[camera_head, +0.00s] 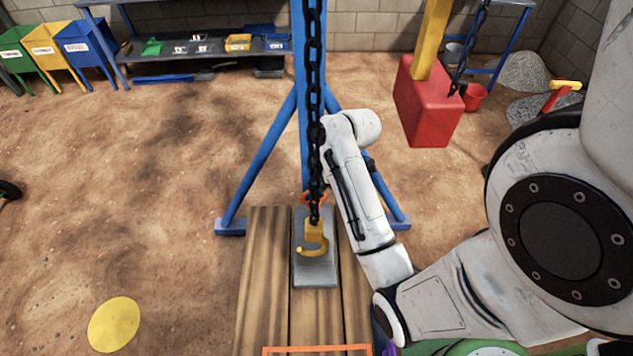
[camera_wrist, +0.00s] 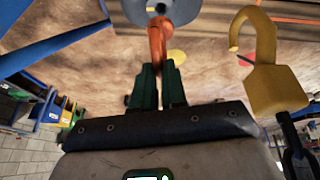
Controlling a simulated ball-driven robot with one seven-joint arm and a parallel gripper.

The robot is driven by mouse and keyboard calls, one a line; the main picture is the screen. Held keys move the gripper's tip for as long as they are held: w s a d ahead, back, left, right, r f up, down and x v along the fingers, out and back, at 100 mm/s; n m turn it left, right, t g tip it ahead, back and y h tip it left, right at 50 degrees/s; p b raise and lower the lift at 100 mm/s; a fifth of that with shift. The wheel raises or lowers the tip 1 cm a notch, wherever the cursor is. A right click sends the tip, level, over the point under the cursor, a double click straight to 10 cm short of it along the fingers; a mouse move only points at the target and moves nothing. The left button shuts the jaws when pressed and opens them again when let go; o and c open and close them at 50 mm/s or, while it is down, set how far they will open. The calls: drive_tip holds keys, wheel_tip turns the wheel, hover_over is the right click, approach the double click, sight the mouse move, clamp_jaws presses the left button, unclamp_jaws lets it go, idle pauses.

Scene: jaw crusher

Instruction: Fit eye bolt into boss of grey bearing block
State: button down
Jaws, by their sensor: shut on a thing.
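My gripper (camera_wrist: 159,72) is in the wrist view, its two dark green fingers shut on the orange eye bolt (camera_wrist: 157,42). The bolt points away from the fingers toward a grey round surface (camera_wrist: 138,10) at the top edge, which looks like part of the bearing block. Whether the bolt's tip touches it or sits in a hole I cannot tell. In the head view, the grey bearing block (camera_head: 314,272) lies on wooden planks. A bit of orange eye bolt (camera_head: 305,197) shows at its far end, behind the chain. My gripper is hidden there.
A yellow hook (camera_head: 314,242) hangs on a dark chain (camera_head: 314,100) in front of the block; the hook also shows close on the right in the wrist view (camera_wrist: 272,88). A blue stand (camera_head: 262,160) rises behind the planks (camera_head: 262,290). A red block (camera_head: 428,105) stands at back right.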

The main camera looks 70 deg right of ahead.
sight(317, 201)
drive_tip(key=shift+f, duration=0.55)
drive_tip(key=shift+r+p, duration=0.1)
drive_tip(key=shift+p, duration=0.8)
idle(1.4)
drive_tip(key=shift+f+b, duration=0.95)
drive_tip(key=shift+f, duration=0.95)
drive_tip(key=c, duration=1.1)
unclamp_jaws()
drive_tip(key=p+v, duration=0.2)
drive_tip(key=v, duration=0.8)
drive_tip(key=shift+r, duration=0.4)
drive_tip(key=shift+s, duration=0.2)
